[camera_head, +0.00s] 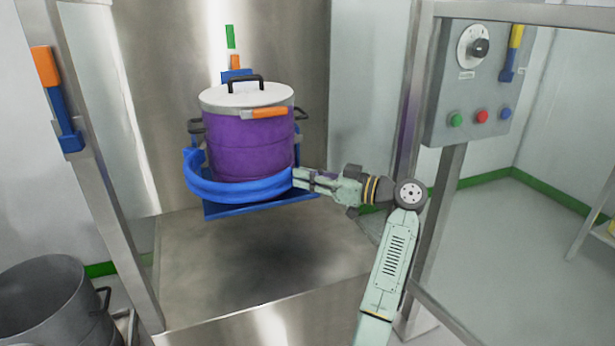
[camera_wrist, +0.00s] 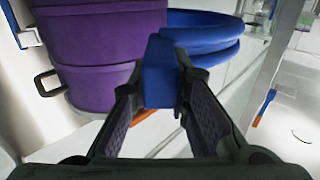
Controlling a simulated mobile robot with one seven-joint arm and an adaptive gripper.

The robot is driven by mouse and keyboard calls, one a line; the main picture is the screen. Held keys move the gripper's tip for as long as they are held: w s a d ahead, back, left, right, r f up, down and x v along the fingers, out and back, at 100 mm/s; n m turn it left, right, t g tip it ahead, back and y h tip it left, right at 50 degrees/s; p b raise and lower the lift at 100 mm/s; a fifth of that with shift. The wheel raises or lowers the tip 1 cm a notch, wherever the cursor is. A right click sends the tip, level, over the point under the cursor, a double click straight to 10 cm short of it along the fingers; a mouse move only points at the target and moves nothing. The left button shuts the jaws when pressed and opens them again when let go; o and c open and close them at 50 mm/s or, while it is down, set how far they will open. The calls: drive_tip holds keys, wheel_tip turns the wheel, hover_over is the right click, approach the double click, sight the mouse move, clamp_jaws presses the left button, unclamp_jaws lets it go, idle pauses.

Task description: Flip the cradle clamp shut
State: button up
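A purple drum (camera_head: 245,150) with a pale lid (camera_head: 225,97) stands upright in the blue cradle (camera_head: 265,207). The curved blue clamp band (camera_head: 235,192) runs around the drum's front. Its left end stands out from the drum. My gripper (camera_head: 297,178) is at the band's right end, beside the drum. In the wrist view a blue block (camera_wrist: 158,78) lies between my fingertips (camera_wrist: 162,80), which appear closed onto its sides. The blue curved band (camera_wrist: 205,40) shows behind it, and the purple drum (camera_wrist: 100,50) is at left. The exact finger contact is partly hidden.
A steel frame post (camera_head: 405,120) and a control panel (camera_head: 480,80) with a dial and buttons stand right of my arm. A grey open bin (camera_head: 45,300) is at lower left. An orange-and-blue handle (camera_head: 58,95) is on the left post. Steel floor below the cradle is clear.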

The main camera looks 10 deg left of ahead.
drive_tip(key=o, duration=0.4)
drive_tip(key=shift+o, duration=0.2)
wheel_tip(320, 180, up, 10)
drive_tip(key=shift+f, duration=0.1)
idle(0.3)
drive_tip(key=shift+c, duration=0.2)
